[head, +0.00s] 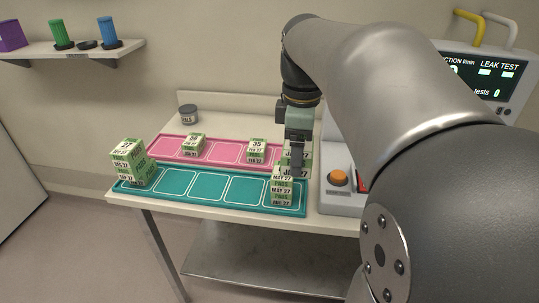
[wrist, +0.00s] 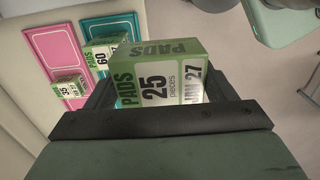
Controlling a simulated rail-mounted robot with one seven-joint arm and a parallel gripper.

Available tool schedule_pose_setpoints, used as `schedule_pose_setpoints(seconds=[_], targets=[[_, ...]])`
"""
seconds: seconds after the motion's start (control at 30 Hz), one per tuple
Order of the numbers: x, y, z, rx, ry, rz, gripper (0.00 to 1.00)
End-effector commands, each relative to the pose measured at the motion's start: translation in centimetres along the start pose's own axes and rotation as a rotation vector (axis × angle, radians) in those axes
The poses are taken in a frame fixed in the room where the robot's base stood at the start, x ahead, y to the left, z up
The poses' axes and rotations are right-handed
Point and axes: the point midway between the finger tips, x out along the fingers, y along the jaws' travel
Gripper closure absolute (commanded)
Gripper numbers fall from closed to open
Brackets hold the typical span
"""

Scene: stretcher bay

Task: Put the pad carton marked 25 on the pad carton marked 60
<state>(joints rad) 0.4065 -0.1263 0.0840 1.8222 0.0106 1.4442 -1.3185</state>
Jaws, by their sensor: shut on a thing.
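My gripper (head: 297,143) is shut on the pad carton marked 25 (wrist: 158,85), a green and white box. Its number faces the wrist camera, with JAN 27 on its end. In the head view it shows partly behind the fingers, above the right end of the teal tray (head: 235,189). The pad carton marked 60 (wrist: 101,57) shows beyond it in the wrist view, partly covered by it. In the head view a carton stack (head: 282,190) stands at that tray end, just under the held carton. I cannot tell whether they touch.
A pink tray (head: 225,152) behind holds a carton marked 35 (head: 257,150) and another carton (head: 193,144). A carton stack (head: 130,162) stands at the teal tray's left end. The teal middle slots are empty. A machine with an orange button (head: 339,177) stands close on the right.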

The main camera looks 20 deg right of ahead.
Motion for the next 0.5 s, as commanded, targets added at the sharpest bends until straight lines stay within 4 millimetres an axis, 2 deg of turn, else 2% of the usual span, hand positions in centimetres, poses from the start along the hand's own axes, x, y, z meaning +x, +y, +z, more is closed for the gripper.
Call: schedule_pose_setpoints(seconds=[0.33,0.5], targets=[[3.5,8.0,-2.4,0.0,0.0,-0.006,0.51],[6.8,10.3,-3.1,-0.001,-0.001,-0.005,0.51]])
